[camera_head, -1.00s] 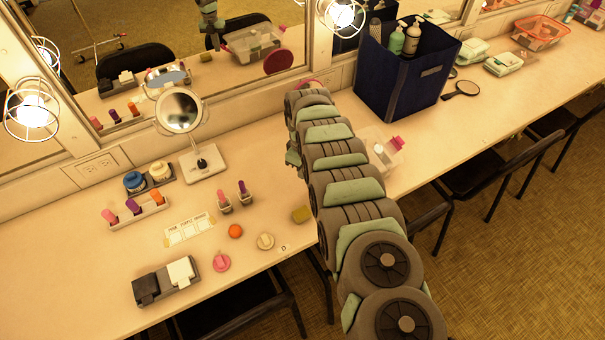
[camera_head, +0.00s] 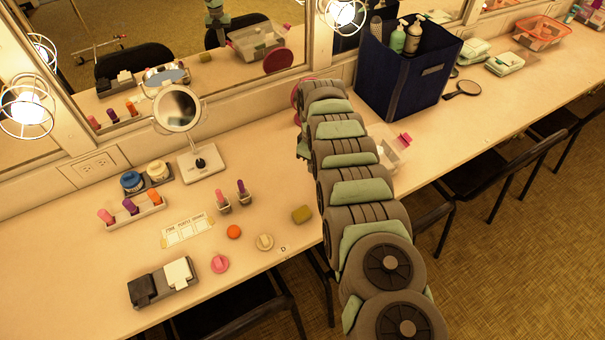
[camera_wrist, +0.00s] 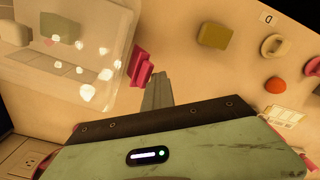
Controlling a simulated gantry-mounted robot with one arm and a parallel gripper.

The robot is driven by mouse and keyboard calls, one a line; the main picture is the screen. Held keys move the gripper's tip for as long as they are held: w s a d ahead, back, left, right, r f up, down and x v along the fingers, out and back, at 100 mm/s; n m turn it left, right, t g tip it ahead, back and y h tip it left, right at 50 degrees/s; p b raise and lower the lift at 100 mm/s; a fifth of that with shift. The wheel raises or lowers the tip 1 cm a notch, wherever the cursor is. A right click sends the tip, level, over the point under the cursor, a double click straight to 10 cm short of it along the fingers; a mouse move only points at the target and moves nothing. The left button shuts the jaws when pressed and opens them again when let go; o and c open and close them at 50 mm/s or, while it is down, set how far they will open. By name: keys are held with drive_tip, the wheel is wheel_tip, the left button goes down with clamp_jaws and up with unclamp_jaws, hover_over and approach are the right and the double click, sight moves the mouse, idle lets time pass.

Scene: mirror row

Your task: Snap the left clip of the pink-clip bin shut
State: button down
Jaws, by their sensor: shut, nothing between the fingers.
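The clear bin (camera_head: 393,160) stands right of my arm in the head view, mostly hidden by it. One pink clip (camera_head: 404,139) sticks out at its right side. In the wrist view the see-through bin (camera_wrist: 105,85) fills the upper left. The left pink clip (camera_wrist: 141,65) juts outward from the bin's near side there. My gripper (camera_wrist: 157,88) is shut and empty, its fingers beside and just below that clip. I cannot tell whether they touch. In the head view my arm hides the gripper.
A round pink-rimmed thing (camera_head: 297,92) is partly hidden behind my arm. A dark blue caddy (camera_head: 385,85) with bottles stands behind the bin. A yellow-green sponge (camera_head: 302,214) lies left of my arm. A standing mirror (camera_head: 178,108) is farther left. The counter by the sponge is open.

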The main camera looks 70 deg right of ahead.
drive_tip(key=shift+s+d+r+b, duration=0.1)
drive_tip(key=shift+s+d+b, duration=0.2)
drive_tip(key=shift+s+d, duration=0.15)
drive_tip(key=shift+r, duration=0.15)
drive_tip(key=r+p, duration=0.3)
drive_tip(key=p, duration=0.1)
drive_tip(key=w+r+p, duration=0.1)
drive_tip(key=r+p, duration=0.1)
drive_tip(key=shift+a+r, duration=0.3)
drive_tip(key=shift+a, duration=0.1)
drive_tip(key=shift+s, duration=0.1)
idle(0.5)
